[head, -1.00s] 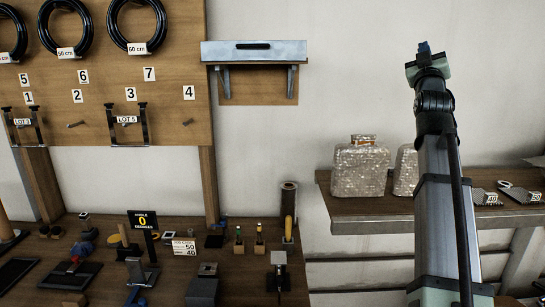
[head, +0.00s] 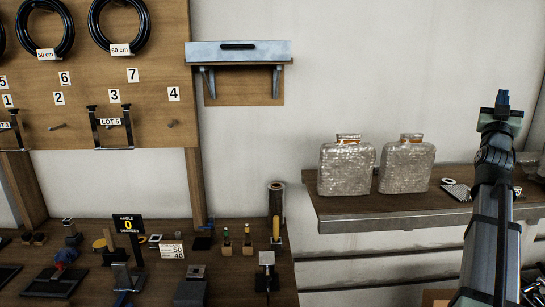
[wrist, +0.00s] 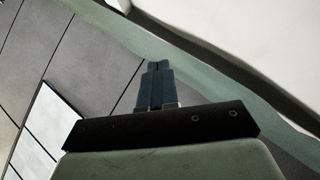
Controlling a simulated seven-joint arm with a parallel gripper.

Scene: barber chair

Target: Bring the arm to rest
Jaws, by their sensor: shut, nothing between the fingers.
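My arm stands upright at the right of the head view, with my gripper (head: 502,98) at its top, in front of the pale wall and above the shelf. In the wrist view my gripper (wrist: 159,68) shows its two dark blue fingers together, shut and empty. Nothing touches the fingers. Behind them in the wrist view are grey floor tiles (wrist: 85,45), a green band and a white surface.
A wooden shelf (head: 380,212) behind my arm holds two glittery flasks (head: 346,170) (head: 407,165) and small tagged items. A workbench (head: 230,285) at lower left is crowded with tools and blocks. A pegboard (head: 150,70) with black hoses hangs above.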

